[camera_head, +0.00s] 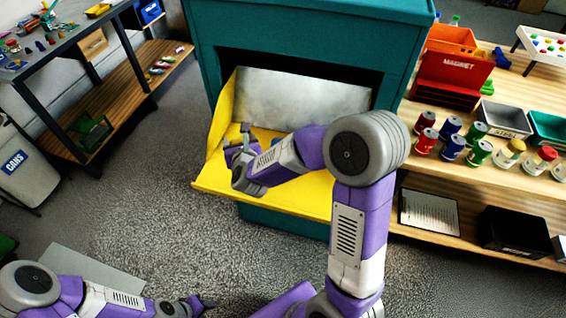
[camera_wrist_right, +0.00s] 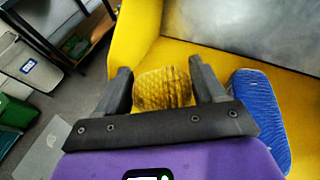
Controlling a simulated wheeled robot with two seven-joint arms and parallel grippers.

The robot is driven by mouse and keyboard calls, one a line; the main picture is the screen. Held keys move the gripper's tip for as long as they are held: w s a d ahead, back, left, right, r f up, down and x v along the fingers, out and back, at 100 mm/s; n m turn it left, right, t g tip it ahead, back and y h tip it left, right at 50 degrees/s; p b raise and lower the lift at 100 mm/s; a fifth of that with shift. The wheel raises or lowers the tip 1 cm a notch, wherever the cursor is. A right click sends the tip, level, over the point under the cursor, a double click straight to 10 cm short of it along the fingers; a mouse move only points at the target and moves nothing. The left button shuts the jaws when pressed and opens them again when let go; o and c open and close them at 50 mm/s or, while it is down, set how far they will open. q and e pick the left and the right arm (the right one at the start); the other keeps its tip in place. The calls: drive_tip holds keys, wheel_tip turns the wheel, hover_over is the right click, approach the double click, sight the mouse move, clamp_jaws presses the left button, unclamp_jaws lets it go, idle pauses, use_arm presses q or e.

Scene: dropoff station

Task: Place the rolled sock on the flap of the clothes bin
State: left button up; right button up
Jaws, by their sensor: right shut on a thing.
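The clothes bin (camera_head: 310,28) is a teal cabinet with its yellow flap (camera_head: 305,197) tilted open. The flap also shows in the right wrist view (camera_wrist_right: 133,38). My right gripper (camera_head: 238,142) is over the left part of the flap. In the right wrist view, the right gripper (camera_wrist_right: 162,88) is shut on a mustard-yellow knitted roll, the rolled sock (camera_wrist_right: 162,88). I cannot tell whether the sock touches the flap. A blue ribbed item (camera_wrist_right: 258,108) lies on the flap beside the right finger. My left gripper (camera_head: 203,303) is low at the bottom, away from the bin; its jaw opening is unclear.
A wooden shelf (camera_head: 428,186) on the right holds cans, trays and a red box (camera_head: 452,77). A dark-framed bench (camera_head: 50,68) stands at left, with a grey bin labelled CANS (camera_head: 22,170) in front. The grey floor before the flap is clear.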

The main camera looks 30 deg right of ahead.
drive_tip(key=shift+s+d+r+m+g+h, duration=0.15)
drive_tip(key=shift+d+r+m+h, duration=0.25)
drive_tip(key=shift+r, duration=0.1)
drive_tip(key=shift+s+d+r+m+g+h, duration=0.15)
drive_tip(key=shift+d+r+m+h, duration=0.15)
drive_tip(key=shift+d+r+h, duration=0.15)
drive_tip(key=shift+d+r+b, duration=0.1)
drive_tip(key=shift+r+b, duration=0.05)
drive_tip(key=shift+b, duration=0.15)
drive_tip(key=shift+m, duration=0.3)
wheel_tip(320, 180, down, 5)
drive_tip(key=shift+d+f+b, duration=0.1)
drive_tip(key=shift+f+b, duration=0.1)
drive_tip(key=shift+b, duration=0.75)
drive_tip(key=shift+h, duration=0.25)
drive_tip(key=shift+f+b, duration=0.65)
drive_tip(key=shift+f, duration=1.45)
drive_tip(key=shift+f+b, duration=0.2)
drive_tip(key=shift+b, duration=0.1)
drive_tip(key=o, duration=1)
drive_tip(key=shift+r, duration=0.1)
